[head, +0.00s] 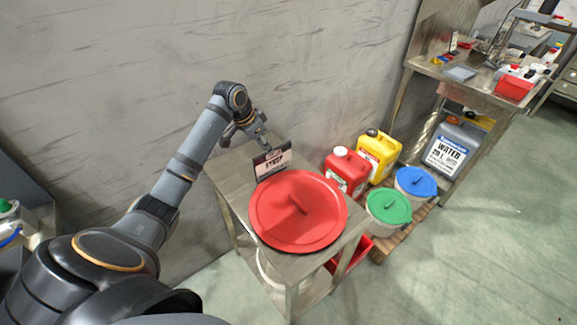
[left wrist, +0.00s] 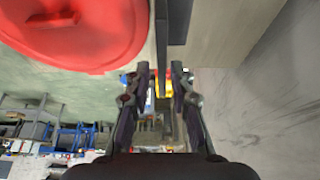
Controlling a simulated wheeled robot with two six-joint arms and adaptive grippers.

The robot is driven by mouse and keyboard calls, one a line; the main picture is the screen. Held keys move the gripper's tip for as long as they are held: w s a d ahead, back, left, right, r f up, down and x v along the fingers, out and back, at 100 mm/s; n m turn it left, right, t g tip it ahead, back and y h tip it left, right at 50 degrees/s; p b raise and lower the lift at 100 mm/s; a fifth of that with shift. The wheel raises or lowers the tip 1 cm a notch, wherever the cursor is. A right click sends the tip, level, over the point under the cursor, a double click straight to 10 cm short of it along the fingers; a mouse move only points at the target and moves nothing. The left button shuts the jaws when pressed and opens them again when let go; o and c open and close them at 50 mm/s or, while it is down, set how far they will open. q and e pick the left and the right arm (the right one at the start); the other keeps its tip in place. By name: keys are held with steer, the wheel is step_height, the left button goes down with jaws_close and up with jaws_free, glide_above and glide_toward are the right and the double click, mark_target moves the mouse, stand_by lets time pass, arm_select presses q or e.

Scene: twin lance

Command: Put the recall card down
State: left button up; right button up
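The recall card (head: 272,163), a small dark sign with a white lettered band, stands slightly tilted on the metal side table (head: 233,172), behind the big red lid. My left gripper (head: 264,142) is right above the card's top edge, pointing down. In the left wrist view the card (left wrist: 162,22) shows nearly edge-on as a narrow grey and dark strip. The two fingers of my left gripper (left wrist: 160,72) are apart, with background showing between them; contact with the card is unclear. My right gripper is not in view.
A large red round lid (head: 298,212) covers most of the table's front. Red (head: 346,172) and yellow (head: 378,155) canisters and green- (head: 388,206) and blue-lidded (head: 416,182) buckets stand low on a pallet to the right. A grey wall is close behind the table.

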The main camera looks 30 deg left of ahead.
arm_select(q)
steer(key=shift+d+f, duration=0.1)
steer(key=shift+f, duration=0.15)
glide_toward(281, 167)
steer(key=shift+w+f, duration=0.4)
steer(key=shift+f, duration=0.55)
steer(key=x, duration=0.4)
steer(key=shift+w+f, duration=0.25)
steer(key=shift+f, duration=0.05)
steer(key=shift+p, duration=0.3)
steer(key=shift+s+f, duration=0.1)
jaws_close()
